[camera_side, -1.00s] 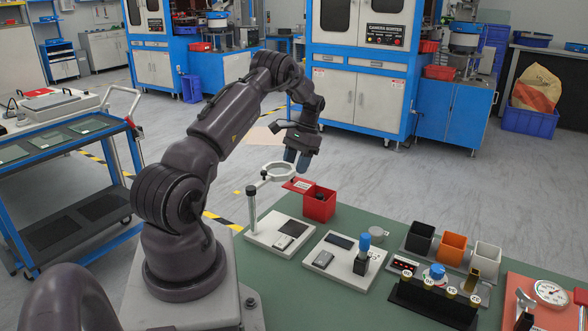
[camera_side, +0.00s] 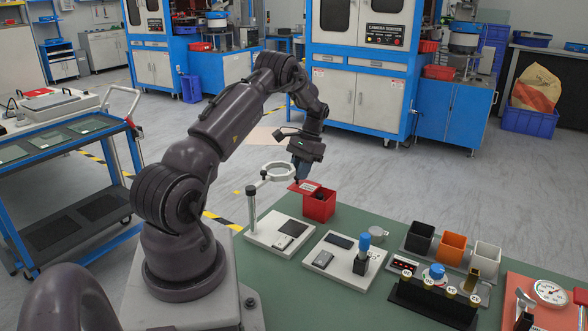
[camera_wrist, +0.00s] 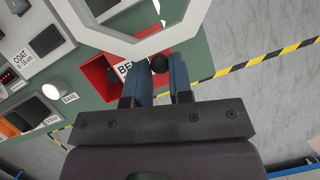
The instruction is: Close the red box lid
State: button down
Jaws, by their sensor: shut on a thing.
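The red box (camera_side: 319,207) stands at the back edge of the green table with its top open. Its lid (camera_side: 304,188) is swung out to the left and back, roughly flat, with a white label. In the wrist view, the box (camera_wrist: 93,75) is left of the lid's label (camera_wrist: 125,70), and a dark round knob (camera_wrist: 160,63) sits on the lid. My gripper (camera_side: 303,180) is down at the lid, its blue fingers pointing downward. In the wrist view, my gripper (camera_wrist: 162,70) is shut on the lid's knob. The fingers hide part of the lid.
A ring magnifier (camera_side: 279,171) on a post stands just left of the lid, and its white ring (camera_wrist: 135,45) lies close to the fingers in the wrist view. Black, orange (camera_side: 452,248) and white bins stand to the right. Behind the table is open floor.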

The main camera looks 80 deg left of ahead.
aim_at(311, 190)
jog(key=w+d, duration=0.4)
jog(key=c, duration=1)
grip_release()
jog(key=shift+a, duration=0.1)
jog(key=shift+r, duration=0.25)
jog(key=v, duration=1.2)
jog(key=shift+a+r, duration=0.1)
jog(key=shift+r, duration=0.1)
